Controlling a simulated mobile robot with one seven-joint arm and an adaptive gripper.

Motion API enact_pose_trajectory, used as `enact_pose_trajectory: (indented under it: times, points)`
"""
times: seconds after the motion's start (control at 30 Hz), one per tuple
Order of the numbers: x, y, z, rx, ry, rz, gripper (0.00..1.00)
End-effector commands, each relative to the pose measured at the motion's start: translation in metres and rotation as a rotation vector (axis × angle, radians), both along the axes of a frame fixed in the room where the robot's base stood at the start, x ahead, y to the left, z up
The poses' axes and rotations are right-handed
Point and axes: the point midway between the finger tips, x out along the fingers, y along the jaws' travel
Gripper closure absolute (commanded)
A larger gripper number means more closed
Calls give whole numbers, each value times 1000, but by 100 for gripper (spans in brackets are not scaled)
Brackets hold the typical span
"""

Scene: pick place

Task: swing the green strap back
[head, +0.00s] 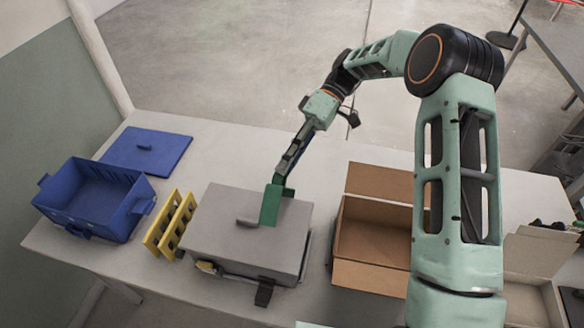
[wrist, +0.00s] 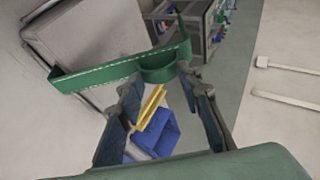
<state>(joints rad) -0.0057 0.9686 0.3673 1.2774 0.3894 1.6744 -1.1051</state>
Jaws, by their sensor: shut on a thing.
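The green strap (head: 269,206) is on the grey box (head: 215,240). Its lower part lies over the lid near the handle (head: 246,222), and its upper part rises at the box's far side to my gripper (head: 283,176). In the wrist view the strap (wrist: 100,75) is a stitched band running across the picture, with a curved part at the fingertips. My gripper (wrist: 160,82) is shut on the strap there. The strap's far end behind the box is hidden in the head view.
Yellow slotted pieces (head: 170,222) stand just left of the grey box. Further left are an open blue crate (head: 85,215) and a blue lid (head: 146,149). An open cardboard box (head: 372,276) stands to the right. The table (head: 240,160) is bare behind the grey box.

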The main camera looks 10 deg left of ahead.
Motion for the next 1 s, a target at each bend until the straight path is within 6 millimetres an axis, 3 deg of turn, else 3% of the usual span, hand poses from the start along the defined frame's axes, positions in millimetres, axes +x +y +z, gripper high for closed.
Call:
enact_pose_trajectory:
  times: [0.4, 0.97, 1.0]
  points:
    - [21, 3, 1, 5, 109, 0, 100]
    - [23, 3, 2, 4, 128, 0, 100]
    - [23, 3, 2, 4, 128, 0, 66]
